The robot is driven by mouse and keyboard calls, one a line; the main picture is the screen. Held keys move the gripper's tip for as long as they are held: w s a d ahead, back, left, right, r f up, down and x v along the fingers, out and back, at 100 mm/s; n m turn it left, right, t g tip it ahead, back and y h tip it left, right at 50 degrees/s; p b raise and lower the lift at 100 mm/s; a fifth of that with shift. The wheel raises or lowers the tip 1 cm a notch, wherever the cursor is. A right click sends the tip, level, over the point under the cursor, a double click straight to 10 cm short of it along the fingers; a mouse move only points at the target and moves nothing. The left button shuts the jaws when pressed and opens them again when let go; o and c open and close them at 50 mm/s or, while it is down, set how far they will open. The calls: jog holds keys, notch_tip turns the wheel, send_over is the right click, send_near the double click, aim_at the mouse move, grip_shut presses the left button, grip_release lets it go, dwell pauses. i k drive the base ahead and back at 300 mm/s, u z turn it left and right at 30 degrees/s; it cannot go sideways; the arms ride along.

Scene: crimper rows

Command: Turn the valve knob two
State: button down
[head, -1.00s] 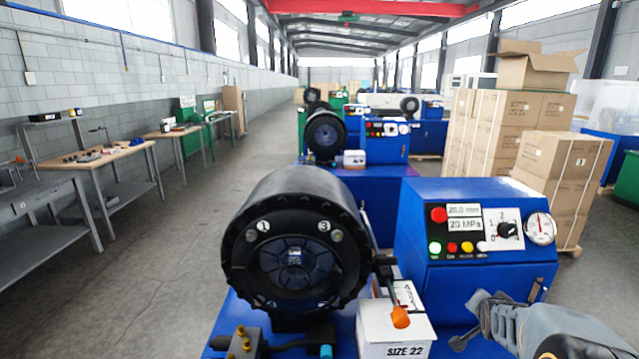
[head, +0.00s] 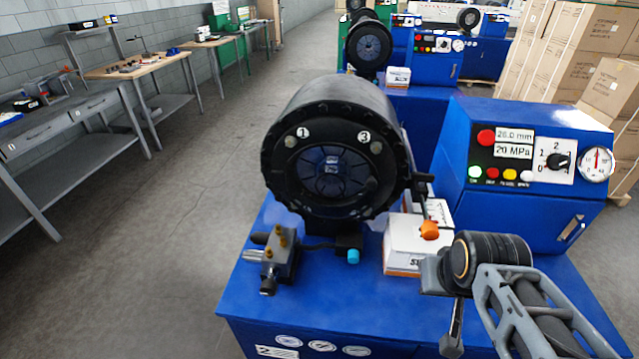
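The blue control box (head: 510,207) at the right carries a black rotary knob (head: 558,161) on a white plate marked 0, 1 and 2. Its exact pointer direction is too small to read surely. A small valve block (head: 279,262) with brass fittings stands on the blue bench at the front left, with a teal cap (head: 353,256) to its right. My gripper (head: 441,308) is at the lower right, below and left of the control box and apart from the knob. Its fingers are seen at an angle, so the gap between them is unclear.
The black crimper head (head: 335,160) stands on the blue bench (head: 330,300). A white box (head: 405,243) and an orange-ended handle (head: 429,230) are between it and my arm. A gauge (head: 597,164) is right of the knob. Floor at left is clear.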

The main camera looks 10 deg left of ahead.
aim_at(269, 288)
jog(key=k, duration=1)
jog(key=u, duration=0.85)
jog(key=i, duration=0.75)
jog(key=u, duration=0.15)
